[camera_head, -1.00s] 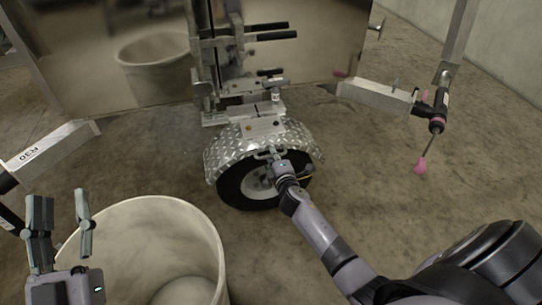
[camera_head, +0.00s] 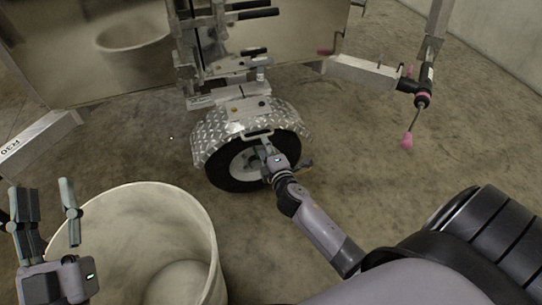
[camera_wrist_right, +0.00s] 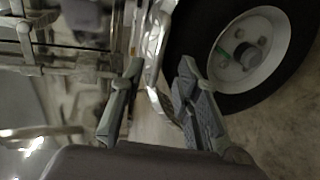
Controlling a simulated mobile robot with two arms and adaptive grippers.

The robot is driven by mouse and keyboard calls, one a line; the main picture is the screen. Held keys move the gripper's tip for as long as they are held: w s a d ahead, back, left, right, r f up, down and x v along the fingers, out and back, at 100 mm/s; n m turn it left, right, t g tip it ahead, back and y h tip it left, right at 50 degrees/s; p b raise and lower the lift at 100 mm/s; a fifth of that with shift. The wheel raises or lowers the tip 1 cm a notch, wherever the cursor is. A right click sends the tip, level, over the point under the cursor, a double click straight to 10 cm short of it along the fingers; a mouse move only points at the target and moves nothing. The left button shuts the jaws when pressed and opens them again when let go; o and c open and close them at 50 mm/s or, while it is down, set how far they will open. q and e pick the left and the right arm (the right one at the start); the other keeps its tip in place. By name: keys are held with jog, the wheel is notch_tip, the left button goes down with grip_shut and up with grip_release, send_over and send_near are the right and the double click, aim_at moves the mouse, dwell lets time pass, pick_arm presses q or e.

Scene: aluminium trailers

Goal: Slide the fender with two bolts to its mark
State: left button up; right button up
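The fender (camera_head: 215,135) is a curved diamond-plate guard over the black wheel (camera_head: 228,177). A pale handle (camera_head: 258,134) sticks out from its outer edge. Two small bolt heads (camera_head: 236,113) show on the light plate above it; I cannot make out a mark. My right gripper (camera_head: 280,152) is at the handle, in front of the wheel. In the right wrist view its fingers (camera_wrist_right: 155,95) are apart, with the fender's edge and the handle (camera_wrist_right: 160,103) between them; contact is unclear. My left gripper (camera_head: 45,205) is open and empty beside the bin.
A large pale bin (camera_head: 150,200) stands at the lower left, close to my left gripper. A trailer beam (camera_head: 362,70) with a pink-tipped lever (camera_head: 407,140) is at right. The shiny trailer wall (camera_head: 60,50) is behind. Floor right of the wheel is clear.

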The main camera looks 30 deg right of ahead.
jog(key=shift+v, duration=2.4)
